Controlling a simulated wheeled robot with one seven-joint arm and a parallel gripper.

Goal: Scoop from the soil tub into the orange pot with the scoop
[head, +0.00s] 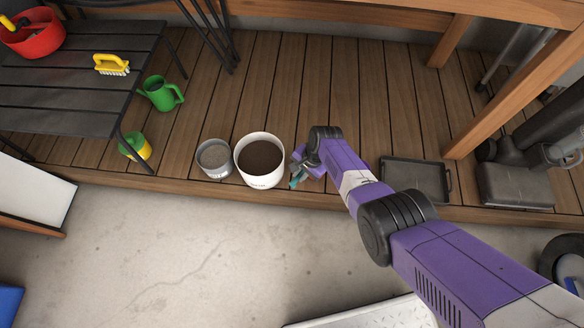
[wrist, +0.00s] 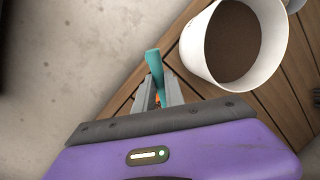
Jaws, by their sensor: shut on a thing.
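The white tub (head: 262,183) of dark brown soil stands upright on the wooden deck; it also shows at the upper right of the wrist view (wrist: 196,62). My gripper (head: 299,171) is just right of the tub, low over the deck's front edge. In the wrist view my gripper (wrist: 157,88) is shut on a teal piece (wrist: 153,62), which looks like the scoop's handle. The scoop's bowl cannot be made out. A small orange patch shows between the fingers; I cannot tell what it belongs to. I see no clear orange pot.
A grey tub (head: 214,174) of grey material stands left of the soil tub. A green jug (head: 160,94) and a yellow-green can (head: 135,147) are further left, near a black bench (head: 75,98) with a yellow brush (head: 112,64) and red bowl (head: 34,44). A black tray (head: 416,180) lies right.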

